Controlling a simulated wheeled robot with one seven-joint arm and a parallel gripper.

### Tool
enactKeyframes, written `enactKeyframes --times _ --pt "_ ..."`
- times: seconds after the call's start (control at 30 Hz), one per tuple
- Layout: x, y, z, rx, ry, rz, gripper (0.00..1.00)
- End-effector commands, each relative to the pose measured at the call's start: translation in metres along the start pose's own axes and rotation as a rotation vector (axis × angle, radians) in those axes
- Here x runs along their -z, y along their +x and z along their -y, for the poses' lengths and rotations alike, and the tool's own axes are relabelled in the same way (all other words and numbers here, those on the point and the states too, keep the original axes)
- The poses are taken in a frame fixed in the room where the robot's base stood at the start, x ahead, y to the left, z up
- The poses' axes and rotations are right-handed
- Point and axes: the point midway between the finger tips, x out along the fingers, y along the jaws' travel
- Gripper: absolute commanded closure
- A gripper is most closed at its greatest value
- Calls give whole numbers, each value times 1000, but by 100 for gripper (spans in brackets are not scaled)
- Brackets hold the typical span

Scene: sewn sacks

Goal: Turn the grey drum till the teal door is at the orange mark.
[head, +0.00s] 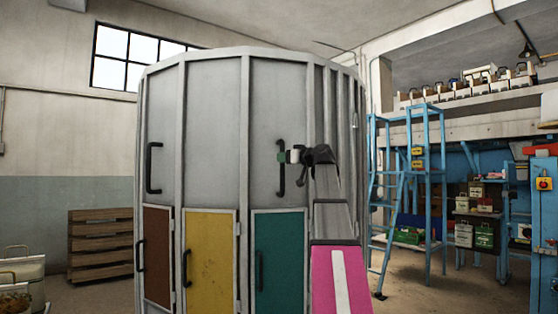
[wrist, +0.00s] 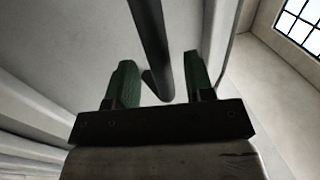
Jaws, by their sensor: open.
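The grey drum (head: 213,120) fills the middle of the head view, with tall ribbed panels and upright black handles. The teal door (head: 280,270) is low on its side, right of the yellow door (head: 209,265). My gripper (head: 284,156) is at the black bar handle (head: 280,184) above the teal door. In the wrist view my gripper (wrist: 159,62) is open, with the handle (wrist: 152,40) passing between its two dark green fingers. The fingers stand apart from the bar. I see no orange mark in either view.
A brown door (head: 157,255) is left of the yellow one, and another handle (head: 151,168) is above it. Wooden crates (head: 98,245) stand at the left. A blue ladder stand (head: 408,180) and shelves are on the right. Some floor is clear between drum and ladder.

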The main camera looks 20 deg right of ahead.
Motion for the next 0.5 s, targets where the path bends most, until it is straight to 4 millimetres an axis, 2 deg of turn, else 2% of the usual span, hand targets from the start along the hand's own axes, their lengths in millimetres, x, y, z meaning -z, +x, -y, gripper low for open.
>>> enactKeyframes --times 0.03,0.2,0.5 --pt "1 10 -1 1 0 1 52" --pt "0 30 -1 0 0 1 52" --pt "-1 40 0 -1 0 1 52"
